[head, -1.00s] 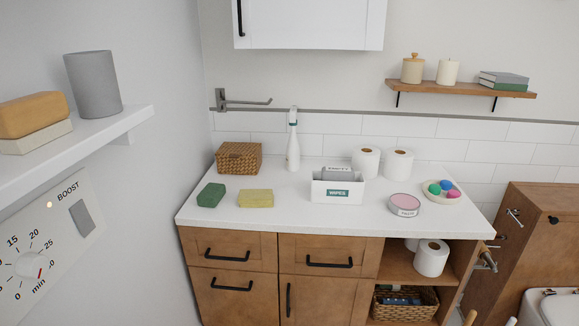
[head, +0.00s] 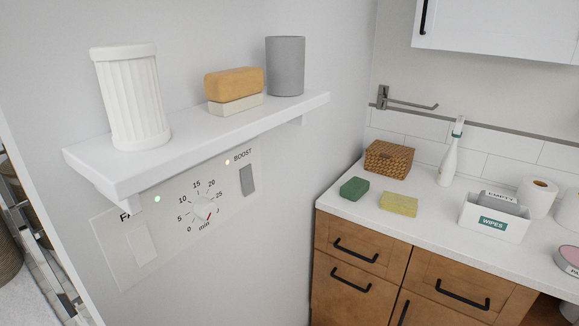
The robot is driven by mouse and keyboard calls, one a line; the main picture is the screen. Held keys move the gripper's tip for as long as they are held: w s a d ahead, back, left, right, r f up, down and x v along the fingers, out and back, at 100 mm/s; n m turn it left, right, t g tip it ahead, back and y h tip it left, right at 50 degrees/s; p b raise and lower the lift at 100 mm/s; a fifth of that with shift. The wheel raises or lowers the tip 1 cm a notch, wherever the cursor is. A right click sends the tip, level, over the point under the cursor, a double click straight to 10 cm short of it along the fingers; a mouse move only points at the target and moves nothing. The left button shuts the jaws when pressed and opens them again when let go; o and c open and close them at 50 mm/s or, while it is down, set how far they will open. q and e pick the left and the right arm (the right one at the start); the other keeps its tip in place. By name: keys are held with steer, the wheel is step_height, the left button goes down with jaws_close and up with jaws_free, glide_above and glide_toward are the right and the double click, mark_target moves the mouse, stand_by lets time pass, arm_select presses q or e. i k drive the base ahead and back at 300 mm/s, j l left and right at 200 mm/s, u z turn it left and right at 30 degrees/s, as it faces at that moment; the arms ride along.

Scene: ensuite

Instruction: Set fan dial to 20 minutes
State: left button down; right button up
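The fan control panel (head: 122,262) is on the left wall, below a white shelf. Its round white dial (head: 200,212) sits in the middle, ringed by marks from 0 through 5, 10, 15, 20 and 25 min. The FAN label is partly hidden by the shelf bracket. Neither gripper is in view.
The white shelf (head: 90,163) juts out just above the panel, holding a ribbed white jar (head: 131,98), a soap block (head: 234,84) and a grey cup (head: 285,66). A counter (head: 340,207) with wooden drawers stands to the right.

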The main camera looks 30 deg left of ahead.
mark_target(204, 207)
steer(key=u, duration=1.45)
